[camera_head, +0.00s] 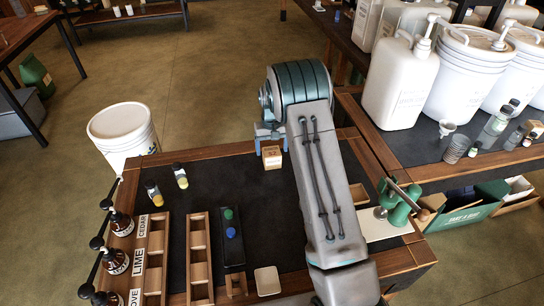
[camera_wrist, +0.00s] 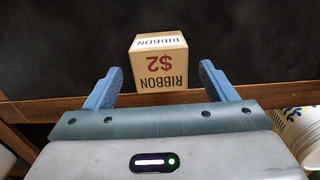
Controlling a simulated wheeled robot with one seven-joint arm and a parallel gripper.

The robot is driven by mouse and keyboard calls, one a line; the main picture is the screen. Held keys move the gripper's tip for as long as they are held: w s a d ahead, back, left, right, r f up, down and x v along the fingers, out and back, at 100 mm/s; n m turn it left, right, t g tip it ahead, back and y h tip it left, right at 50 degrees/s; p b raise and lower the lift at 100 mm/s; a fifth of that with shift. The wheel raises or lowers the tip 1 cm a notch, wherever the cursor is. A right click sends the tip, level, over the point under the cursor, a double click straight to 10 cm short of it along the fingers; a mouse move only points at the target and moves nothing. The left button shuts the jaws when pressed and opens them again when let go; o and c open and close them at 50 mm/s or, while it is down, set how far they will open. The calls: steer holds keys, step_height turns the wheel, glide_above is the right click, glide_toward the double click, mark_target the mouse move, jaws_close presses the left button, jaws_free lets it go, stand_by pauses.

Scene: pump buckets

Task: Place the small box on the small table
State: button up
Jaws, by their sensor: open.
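The small box (camera_head: 272,158) is light brown card and stands on the dark top of the small table (camera_head: 190,205), near its far edge. In the wrist view the box (camera_wrist: 161,66) reads "RIBBON $2" and stands upright beside the table's wooden rim. My gripper (camera_head: 270,138) is at the far edge of the table, at the box. In the wrist view my gripper's blue fingers (camera_wrist: 160,80) are spread wide, one to each side of the box, with a visible gap on both sides. The fingers do not appear to touch it.
A white bucket (camera_head: 122,135) stands beyond the table's left corner. Pump bottles (camera_head: 118,260) and wooden trays (camera_head: 198,255) fill the left front. A green clamp-like tool (camera_head: 398,203) is at the right. Another table holds a white jug (camera_head: 400,85) and buckets.

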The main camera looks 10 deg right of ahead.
mark_target(272, 152)
step_height(272, 152, up, 7)
steer(key=shift+f, duration=0.1)
steer(key=s+r+t, duration=0.2)
steer(key=s+r, duration=1.3)
steer(key=s, duration=0.2)
steer(key=s+t, duration=0.1)
steer(key=s, duration=1.9)
